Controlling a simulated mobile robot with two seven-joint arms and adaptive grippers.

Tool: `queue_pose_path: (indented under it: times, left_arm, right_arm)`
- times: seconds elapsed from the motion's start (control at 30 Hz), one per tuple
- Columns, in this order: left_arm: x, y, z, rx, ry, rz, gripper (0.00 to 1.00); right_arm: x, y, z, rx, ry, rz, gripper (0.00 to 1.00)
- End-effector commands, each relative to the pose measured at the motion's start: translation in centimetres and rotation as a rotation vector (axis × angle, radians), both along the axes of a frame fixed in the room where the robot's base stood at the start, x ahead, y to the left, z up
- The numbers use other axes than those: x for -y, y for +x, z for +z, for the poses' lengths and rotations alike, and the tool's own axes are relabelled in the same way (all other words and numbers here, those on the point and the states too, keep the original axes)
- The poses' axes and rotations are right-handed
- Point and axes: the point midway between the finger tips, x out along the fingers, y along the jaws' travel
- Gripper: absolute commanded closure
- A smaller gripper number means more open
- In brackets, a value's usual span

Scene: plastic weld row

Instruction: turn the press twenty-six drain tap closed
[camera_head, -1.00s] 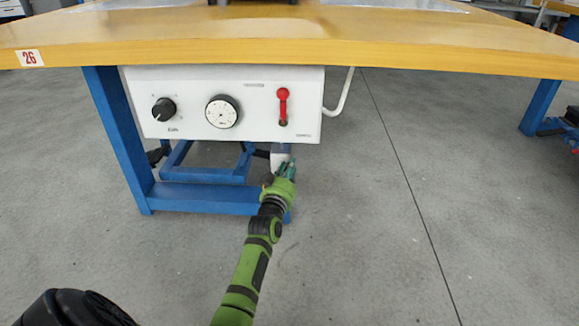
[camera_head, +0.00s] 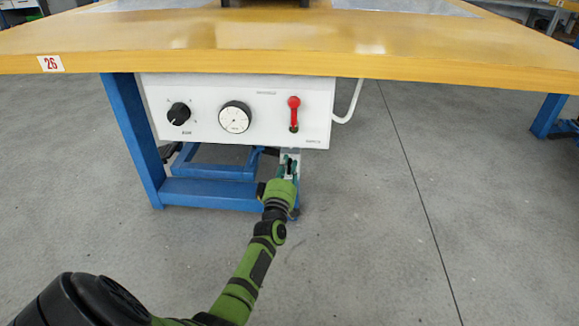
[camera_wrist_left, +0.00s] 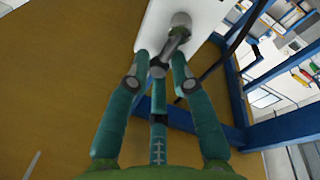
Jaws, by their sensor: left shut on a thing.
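The drain tap (camera_wrist_left: 175,42) shows in the left wrist view as a grey metal body with a short handle slanting down and left, on a white plate (camera_wrist_left: 150,30). My left gripper (camera_wrist_left: 160,72) has its teal fingers around the handle end and is shut on it. In the head view my left gripper (camera_head: 289,168) is just below the right part of the white press panel (camera_head: 215,138), in front of a small pale bracket (camera_head: 291,155). There the fingers mostly hide the tap. My right gripper is in neither view.
The wooden table top (camera_head: 300,55), with a 26 label (camera_head: 51,64), overhangs the panel. A blue leg (camera_head: 135,140) stands left. Floor to the right is clear.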

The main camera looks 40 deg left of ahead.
Motion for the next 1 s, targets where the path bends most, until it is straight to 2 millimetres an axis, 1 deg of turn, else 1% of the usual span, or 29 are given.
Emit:
queue_pose_path:
  times: [0.03, 0.3, 0.73, 0.77, 0.8, 0.83, 1.0]
  left_arm:
    - [0.66, 0.19, -0.33, 0.005, -0.027, -0.013, 1.00]
    - [0.43, 0.06, -0.25, 0.042, -0.082, -0.013, 1.00]
    - [0.34, 0.03, -0.10, 0.050, -0.086, -0.012, 1.00]
    - [0.34, 0.03, -0.09, 0.050, -0.086, -0.012, 0.71]
    - [0.33, 0.03, -0.09, 0.049, -0.086, -0.012, 0.55]
    - [0.31, 0.02, -0.07, 0.049, -0.085, -0.011, 0.52]
    - [0.11, -0.03, -0.03, 0.049, -0.082, -0.007, 0.52]
  right_arm:
    - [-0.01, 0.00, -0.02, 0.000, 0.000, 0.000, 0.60]
    - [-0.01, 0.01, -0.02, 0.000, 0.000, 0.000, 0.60]
    - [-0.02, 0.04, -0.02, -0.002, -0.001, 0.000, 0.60]
    - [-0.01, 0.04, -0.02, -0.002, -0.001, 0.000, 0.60]
    - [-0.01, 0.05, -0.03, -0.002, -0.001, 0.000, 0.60]
    - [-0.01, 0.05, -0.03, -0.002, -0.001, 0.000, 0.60]
    - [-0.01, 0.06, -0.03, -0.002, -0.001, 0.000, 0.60]
